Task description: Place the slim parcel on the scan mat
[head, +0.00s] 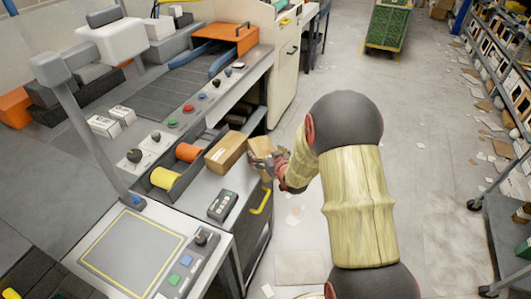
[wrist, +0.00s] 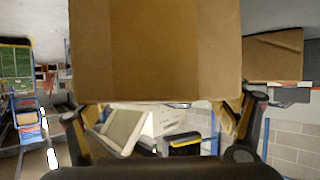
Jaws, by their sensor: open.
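A small cardboard parcel (head: 262,146) is at my gripper (head: 265,160) in the head view. In the wrist view this parcel (wrist: 155,50) fills the top middle, just ahead of my gripper (wrist: 163,112). The fingers are open, one near each side of its lower edge; their tips are partly hidden. A longer cardboard parcel (head: 226,153) lies on the grey bench to the left and shows at the right of the wrist view (wrist: 272,55). I cannot tell for certain which parcel is the slim one. The scan mat (head: 130,255), a grey square with a yellow outline, is at lower left, bare.
A tray with orange (head: 187,152) and yellow rolls (head: 164,178) lies beside the parcels. A handheld keypad device (head: 222,205) and a button panel (head: 187,262) lie near the mat. A post (head: 85,130) rises at the mat's far edge.

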